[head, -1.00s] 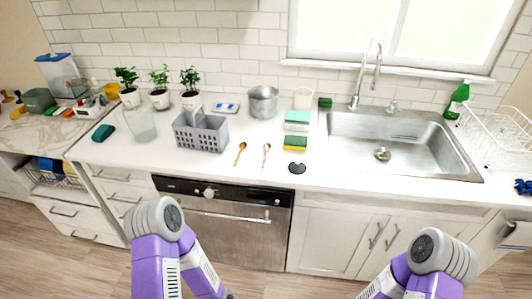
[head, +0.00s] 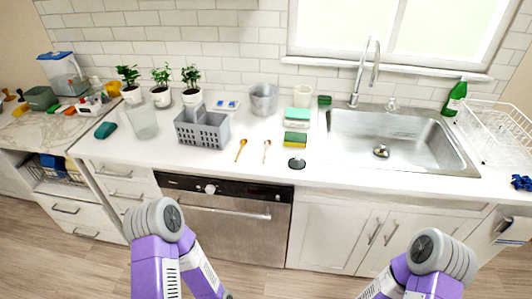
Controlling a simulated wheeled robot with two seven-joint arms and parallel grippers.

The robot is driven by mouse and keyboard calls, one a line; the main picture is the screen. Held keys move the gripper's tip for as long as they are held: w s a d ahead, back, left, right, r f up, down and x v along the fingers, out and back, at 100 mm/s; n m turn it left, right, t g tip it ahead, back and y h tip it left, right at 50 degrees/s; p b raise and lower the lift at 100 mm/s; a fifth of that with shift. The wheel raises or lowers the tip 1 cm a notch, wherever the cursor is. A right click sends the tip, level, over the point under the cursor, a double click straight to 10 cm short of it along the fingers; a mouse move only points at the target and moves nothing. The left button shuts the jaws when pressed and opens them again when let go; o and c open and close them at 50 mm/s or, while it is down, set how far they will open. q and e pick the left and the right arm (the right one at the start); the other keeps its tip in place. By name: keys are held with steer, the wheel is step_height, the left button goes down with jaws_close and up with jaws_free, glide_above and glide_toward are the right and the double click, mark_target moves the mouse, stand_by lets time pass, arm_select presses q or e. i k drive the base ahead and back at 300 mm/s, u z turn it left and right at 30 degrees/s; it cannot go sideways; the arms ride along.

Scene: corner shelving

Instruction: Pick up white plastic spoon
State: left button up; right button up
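A white spoon (head: 266,150) lies on the white counter, just right of the middle of the head view. A brown wooden-looking spoon (head: 241,150) lies to its left, apart from it. Both lie roughly front to back. My two purple arms come in from the bottom of the head view, below the counter's front edge. Neither gripper shows in the head view, and nothing touches the spoons.
A grey perforated caddy (head: 201,131) stands left of the spoons. Sponges (head: 296,140) and a dark round disc (head: 297,163) lie to their right. A steel sink (head: 395,140) is further right. The dishwasher (head: 225,222) is below. Counter (head: 200,168) in front is clear.

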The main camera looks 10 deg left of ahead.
mark_target(268, 142)
steer(key=k, duration=1.25)
steer(key=u, duration=0.55)
steer(key=i, duration=2.05)
steer(key=z, duration=0.95)
